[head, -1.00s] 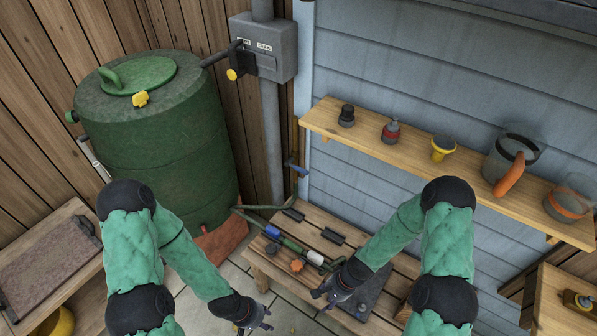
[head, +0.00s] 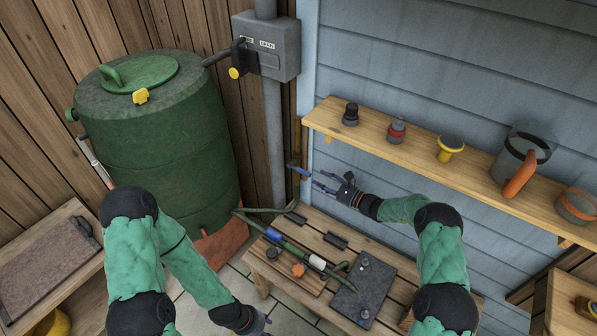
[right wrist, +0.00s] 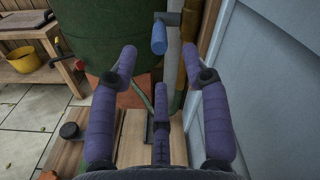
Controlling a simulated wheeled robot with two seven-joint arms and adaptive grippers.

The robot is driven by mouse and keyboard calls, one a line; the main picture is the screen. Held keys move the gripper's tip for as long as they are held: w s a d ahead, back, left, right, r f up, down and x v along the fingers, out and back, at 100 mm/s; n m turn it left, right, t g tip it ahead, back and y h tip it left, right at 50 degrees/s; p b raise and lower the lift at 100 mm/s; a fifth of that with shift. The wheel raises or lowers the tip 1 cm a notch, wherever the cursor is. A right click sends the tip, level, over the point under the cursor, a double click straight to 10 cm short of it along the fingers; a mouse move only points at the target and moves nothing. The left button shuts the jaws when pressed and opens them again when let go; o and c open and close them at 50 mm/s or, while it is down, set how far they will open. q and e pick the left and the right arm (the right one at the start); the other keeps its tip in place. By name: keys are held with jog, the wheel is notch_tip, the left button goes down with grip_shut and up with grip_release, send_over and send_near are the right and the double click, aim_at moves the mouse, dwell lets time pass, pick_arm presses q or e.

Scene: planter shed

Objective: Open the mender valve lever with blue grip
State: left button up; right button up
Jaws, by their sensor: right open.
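The lever's blue grip (head: 299,169) sticks out near the wall corner above the bench's back end. In the right wrist view the blue grip (right wrist: 159,39) hangs from a dark stem, beyond and between my fingertips. My right gripper (head: 317,181) is open and empty just right of the grip, with a small gap in the head view. In the right wrist view its purple fingers (right wrist: 160,62) are spread and do not touch the grip. My left gripper (head: 258,322) is low at the bottom edge, partly cut off, and its jaws are unclear.
A slatted bench (head: 318,222) carries a green hose with blue and white joints, a dark mat (head: 362,290) and small caps. A wooden shelf (head: 400,158) with several fittings and a jug runs along the blue wall. A green barrel (head: 160,150) stands left of the lever.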

aim_at(298, 170)
jog(key=b+x, duration=0.3)
jog(key=x, duration=0.6)
jog(key=shift+w+a+f, duration=0.1)
jog(key=shift+w+a, duration=0.05)
jog(key=shift+a, duration=0.1)
jog(key=shift+w+a+b, duration=0.3)
jog(key=shift+w+a, duration=0.05)
jog(key=shift+a, duration=0.1)
grip_shut()
